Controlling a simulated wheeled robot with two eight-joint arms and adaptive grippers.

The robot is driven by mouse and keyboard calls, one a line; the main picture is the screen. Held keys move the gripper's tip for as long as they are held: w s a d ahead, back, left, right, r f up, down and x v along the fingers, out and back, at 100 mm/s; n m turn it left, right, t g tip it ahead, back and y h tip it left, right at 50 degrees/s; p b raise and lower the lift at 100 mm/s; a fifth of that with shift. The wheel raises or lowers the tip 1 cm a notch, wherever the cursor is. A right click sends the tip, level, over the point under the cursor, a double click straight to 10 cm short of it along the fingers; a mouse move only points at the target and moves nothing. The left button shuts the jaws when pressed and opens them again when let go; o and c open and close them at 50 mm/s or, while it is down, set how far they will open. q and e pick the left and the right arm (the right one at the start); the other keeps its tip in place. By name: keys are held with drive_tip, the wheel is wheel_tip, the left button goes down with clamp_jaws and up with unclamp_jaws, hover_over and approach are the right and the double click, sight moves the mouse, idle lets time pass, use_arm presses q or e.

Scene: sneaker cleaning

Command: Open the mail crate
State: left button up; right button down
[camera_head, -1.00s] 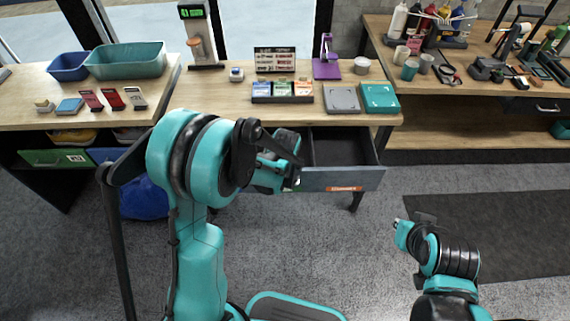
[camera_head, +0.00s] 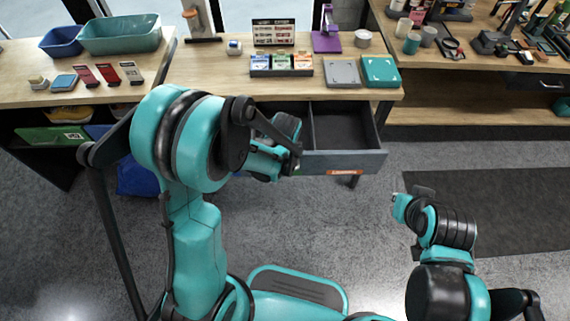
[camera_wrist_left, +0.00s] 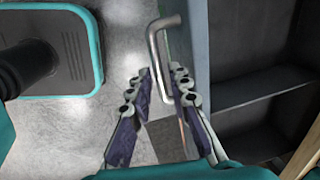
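I see no crate clearly marked as mail. A slate-blue drawer (camera_head: 345,161) with an orange label is pulled out from under the middle table, and its dark inside looks empty. Its metal bar handle (camera_wrist_left: 156,45) shows in the left wrist view. My left gripper (camera_head: 292,160) is at the left part of the drawer front. In the left wrist view its fingers (camera_wrist_left: 160,72) are apart, with the handle's lower end between their tips; contact is unclear. My right gripper (camera_head: 398,208) is low at the right, away from the drawer; its fingers are too small to read.
The middle table (camera_head: 210,75) carries card boxes (camera_head: 282,64), a grey tray (camera_head: 342,73) and a teal tray (camera_head: 381,71). Blue (camera_head: 61,41) and teal (camera_head: 120,34) bins stand on the left table. Floor before the drawer is clear; a dark mat (camera_head: 510,200) lies right.

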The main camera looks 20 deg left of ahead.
use_arm(q)
wheel_tip(320, 180, up, 12)
drive_tip(key=s, duration=0.2)
drive_tip(key=shift+d, duration=0.35)
idle(0.4)
drive_tip(key=s+a+r+n+t, duration=0.2)
drive_tip(key=s+r+n, duration=0.1)
drive_tip(key=s+n, duration=0.2)
drive_tip(key=s+a+r+n+t, duration=0.3)
drive_tip(key=s+n, duration=0.3)
drive_tip(key=n, duration=0.3)
drive_tip(key=shift+n+h, duration=0.3)
